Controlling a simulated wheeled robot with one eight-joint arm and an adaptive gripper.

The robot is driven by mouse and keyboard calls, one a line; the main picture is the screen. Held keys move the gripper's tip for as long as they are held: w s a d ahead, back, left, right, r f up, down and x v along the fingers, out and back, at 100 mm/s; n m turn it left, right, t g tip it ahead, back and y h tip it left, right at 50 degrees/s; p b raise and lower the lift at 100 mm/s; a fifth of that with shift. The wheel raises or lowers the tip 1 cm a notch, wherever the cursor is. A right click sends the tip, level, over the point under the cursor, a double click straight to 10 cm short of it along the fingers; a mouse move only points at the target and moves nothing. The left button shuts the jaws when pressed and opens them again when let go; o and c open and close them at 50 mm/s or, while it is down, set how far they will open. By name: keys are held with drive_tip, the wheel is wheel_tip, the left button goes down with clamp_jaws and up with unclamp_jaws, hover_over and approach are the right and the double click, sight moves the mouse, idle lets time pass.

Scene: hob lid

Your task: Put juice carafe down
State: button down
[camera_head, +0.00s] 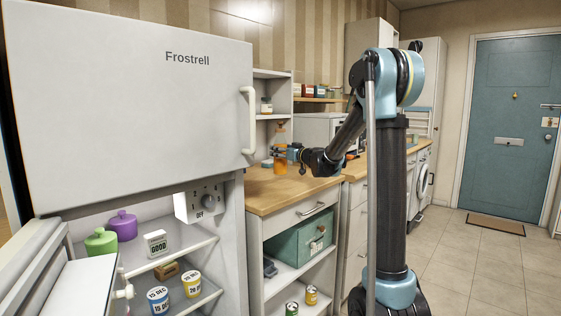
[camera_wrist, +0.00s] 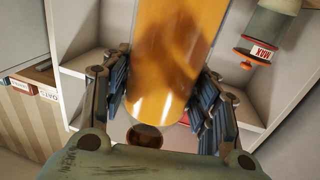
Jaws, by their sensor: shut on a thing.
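The juice carafe (camera_head: 280,146) is a tall, clear vessel with orange juice in it. It is upright over the left part of the wooden counter (camera_head: 283,196). My gripper (camera_head: 284,153) reaches in from the right and is shut on the carafe. In the wrist view, the carafe (camera_wrist: 172,50) fills the space between the two dark padded fingers (camera_wrist: 168,85). Its base looks at or just above the counter top; I cannot tell whether it touches.
A small jar (camera_head: 266,164) is close to the carafe's left. Open shelves with a jar (camera_head: 266,105) stand behind. The counter's front part is bare. A fridge (camera_head: 130,110) with a white handle (camera_head: 248,120) borders the counter on the left.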

drive_tip(key=shift+f, duration=1.65)
drive_tip(key=c, duration=0.6)
unclamp_jaws()
